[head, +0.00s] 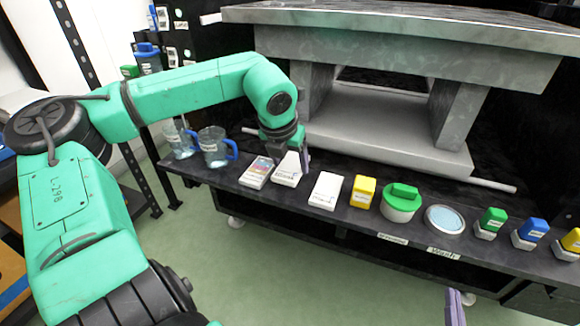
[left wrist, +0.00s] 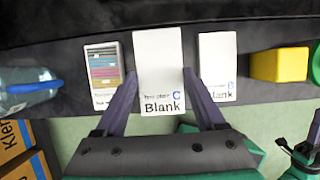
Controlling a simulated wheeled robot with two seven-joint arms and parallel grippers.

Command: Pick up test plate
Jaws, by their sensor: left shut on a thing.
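A white test plate C (left wrist: 160,65), labelled "Blank", sits between the two fingers of my left gripper (left wrist: 160,88). The fingers are shut on its sides. In the head view, my left gripper (head: 290,150) reaches down over this plate (head: 287,172), hiding its top part. The plate looks larger than its neighbours in the left wrist view; whether it is clear of the shelf I cannot tell. A plate with coloured stripes (head: 258,172) lies to its left, and white blank plate B (head: 325,190) to its right. Part of my right gripper (head: 455,308) shows at the bottom edge.
Two blue-handled jugs (head: 214,147) stand left of the plates. To the right are a yellow bottle (head: 363,192), a green-lidded tub (head: 401,202), a round blue dish (head: 445,219) and several coloured-cap bottles (head: 490,222). A grey stone-like structure (head: 400,130) rises behind the shelf.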

